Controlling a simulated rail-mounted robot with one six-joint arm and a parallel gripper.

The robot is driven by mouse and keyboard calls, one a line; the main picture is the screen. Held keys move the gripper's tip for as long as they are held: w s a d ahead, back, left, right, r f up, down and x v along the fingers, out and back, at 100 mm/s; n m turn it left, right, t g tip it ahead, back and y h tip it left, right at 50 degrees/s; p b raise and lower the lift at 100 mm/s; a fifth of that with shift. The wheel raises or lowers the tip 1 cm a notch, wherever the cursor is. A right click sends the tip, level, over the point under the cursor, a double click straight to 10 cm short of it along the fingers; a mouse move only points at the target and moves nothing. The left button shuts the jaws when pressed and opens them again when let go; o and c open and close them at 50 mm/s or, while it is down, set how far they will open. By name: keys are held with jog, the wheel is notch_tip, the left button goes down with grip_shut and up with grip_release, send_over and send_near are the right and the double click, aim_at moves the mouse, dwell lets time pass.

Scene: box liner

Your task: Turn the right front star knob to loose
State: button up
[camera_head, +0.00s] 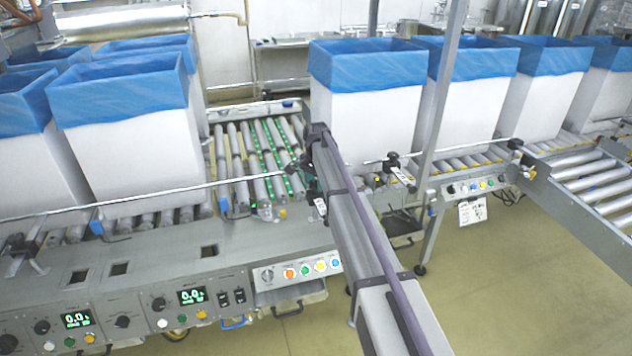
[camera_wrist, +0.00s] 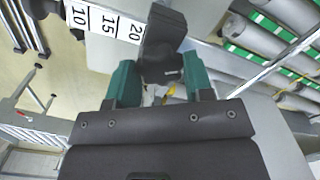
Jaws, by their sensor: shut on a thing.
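In the wrist view, my gripper (camera_wrist: 158,64) has two green fingers on either side of a dark knob (camera_wrist: 163,45) and is shut on it. The knob's star shape is mostly hidden by the fingers, and its turn angle cannot be read. A white scale (camera_wrist: 108,20) marked 10, 15 and 20 lies just beside the knob. In the head view, my arm covers most of the gripper and the held knob, near the front rail at the right end of the roller bed.
White boxes with blue liners (camera_head: 120,88) stand on the left conveyor, and more (camera_head: 368,62) stand at right. A long guide rail (camera_head: 150,193) runs along the front. Another black clamp knob (camera_head: 393,159) is right of my arm. A button panel (camera_head: 298,272) sits below.

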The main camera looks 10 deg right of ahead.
jog(key=n, duration=1.4)
jog(key=shift+n, duration=0.4)
jog(key=n, duration=1)
jog(key=shift+n, duration=2.3)
